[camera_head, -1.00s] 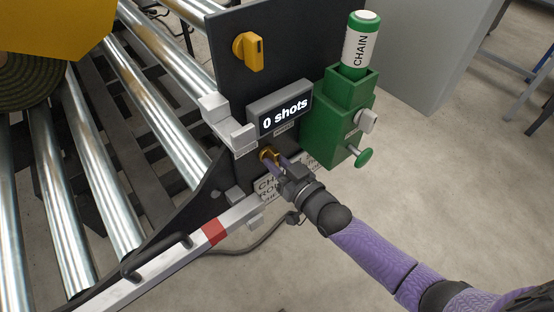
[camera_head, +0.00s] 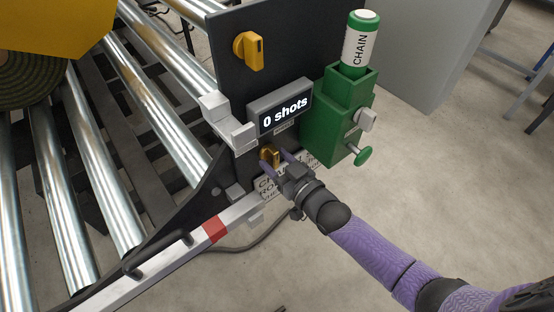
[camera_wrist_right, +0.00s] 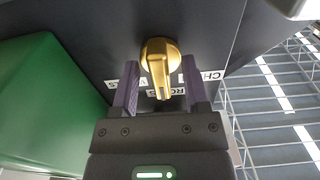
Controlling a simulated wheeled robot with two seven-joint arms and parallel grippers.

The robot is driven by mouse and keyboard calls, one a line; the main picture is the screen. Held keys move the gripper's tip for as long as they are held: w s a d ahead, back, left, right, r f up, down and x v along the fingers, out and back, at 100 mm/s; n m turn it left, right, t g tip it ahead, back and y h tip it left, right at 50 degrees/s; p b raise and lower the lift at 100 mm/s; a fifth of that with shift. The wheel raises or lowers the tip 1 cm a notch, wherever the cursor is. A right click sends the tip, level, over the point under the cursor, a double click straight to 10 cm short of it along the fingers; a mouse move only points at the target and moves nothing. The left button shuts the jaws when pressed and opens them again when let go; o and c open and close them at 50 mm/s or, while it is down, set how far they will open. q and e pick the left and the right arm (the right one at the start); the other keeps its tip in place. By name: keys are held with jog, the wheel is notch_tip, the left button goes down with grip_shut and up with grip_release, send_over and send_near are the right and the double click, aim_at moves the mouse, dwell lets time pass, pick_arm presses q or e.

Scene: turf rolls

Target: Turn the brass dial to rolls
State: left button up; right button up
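The brass dial (camera_head: 268,155) sits on the dark panel below the "0 shots" display (camera_head: 285,108). In the right wrist view the dial (camera_wrist_right: 160,60) has its handle pointing down the picture, at the middle label, of which "RO" and "S" show. A "CH" label (camera_wrist_right: 207,76) lies to its right and a partly hidden label to its left. My right gripper (camera_head: 274,158) is open, one finger on each side of the dial. In the wrist view, gaps show between the fingers and the handle. My left gripper is not in view.
A green holder (camera_head: 345,115) with a "CHAIN" canister (camera_head: 360,46) stands right of the dial. A yellow knob (camera_head: 248,50) is higher on the panel. A pale bar with a red band (camera_head: 214,229) runs below. Metal rollers (camera_head: 75,190) fill the left.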

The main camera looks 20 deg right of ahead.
jog(key=shift+s+d+r, duration=0.1)
jog(key=shift+s, duration=0.2)
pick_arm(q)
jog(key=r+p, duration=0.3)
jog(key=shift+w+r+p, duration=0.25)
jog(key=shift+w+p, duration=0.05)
pick_arm(e)
jog(key=v, duration=0.9)
jog(key=shift+s, duration=0.15)
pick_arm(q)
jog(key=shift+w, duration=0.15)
